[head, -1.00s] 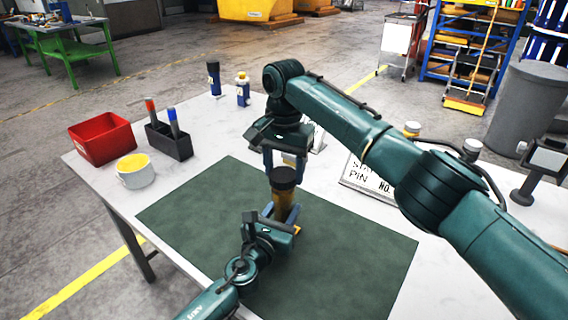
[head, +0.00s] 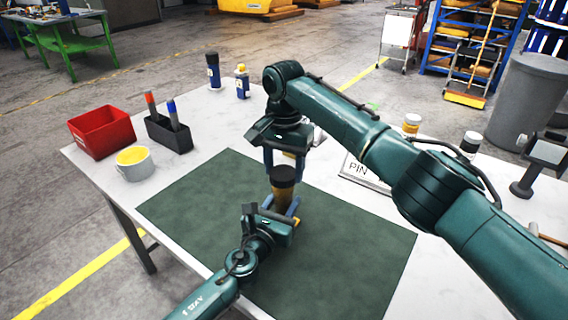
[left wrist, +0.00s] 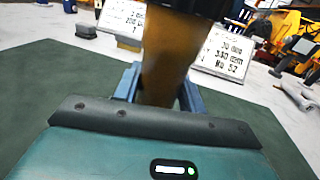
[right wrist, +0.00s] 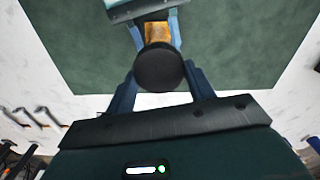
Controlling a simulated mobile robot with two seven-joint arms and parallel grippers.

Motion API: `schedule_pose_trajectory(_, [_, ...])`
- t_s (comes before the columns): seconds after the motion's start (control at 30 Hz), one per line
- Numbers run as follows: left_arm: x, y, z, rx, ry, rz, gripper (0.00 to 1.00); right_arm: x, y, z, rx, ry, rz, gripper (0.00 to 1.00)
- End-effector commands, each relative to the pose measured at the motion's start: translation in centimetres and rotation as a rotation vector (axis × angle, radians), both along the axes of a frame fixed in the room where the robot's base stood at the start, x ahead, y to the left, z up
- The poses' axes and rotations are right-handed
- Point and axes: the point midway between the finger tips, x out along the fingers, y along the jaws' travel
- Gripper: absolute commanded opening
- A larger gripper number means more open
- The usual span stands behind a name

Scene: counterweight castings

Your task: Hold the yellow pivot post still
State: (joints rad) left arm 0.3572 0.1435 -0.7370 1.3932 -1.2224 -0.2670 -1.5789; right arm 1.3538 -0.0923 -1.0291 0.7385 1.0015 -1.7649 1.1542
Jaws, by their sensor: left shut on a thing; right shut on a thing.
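The yellow pivot post (head: 281,196) stands upright over the green mat, brownish-yellow with a black cap (head: 284,175) on top. It fills the middle of the left wrist view (left wrist: 168,62), where its top runs out of the picture. My left gripper (head: 284,211) is low at the post, its blue fingers shut on either side of it. My right gripper (head: 283,168) comes from above, its fingers shut on either side of the black cap. In the right wrist view the round cap (right wrist: 160,68) sits between the fingers, with a yellow part beyond it. The post's foot is mostly hidden.
The green mat (head: 200,215) is clear around the post. Two bottles stand at the back. A lettered sign (head: 358,172) stands behind my right arm.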

Motion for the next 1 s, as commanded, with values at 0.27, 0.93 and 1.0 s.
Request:
schedule_pose_trajectory(0.27, [0.0,0.0,-0.1,0.001,0.002,0.000,0.00,0.0,0.0,0.0,0.001,0.000,0.000,0.32])
schedule_pose_trajectory(0.93, [0.0,0.0,-0.1,0.001,0.002,0.000,0.00,0.0,0.0,-1.2,0.002,-0.001,0.000,0.32])
schedule_pose_trajectory(1.0, [0.0,0.0,-0.1,0.001,0.002,0.000,0.00,0.0,0.0,-1.1,0.002,-0.001,-0.006,0.32])
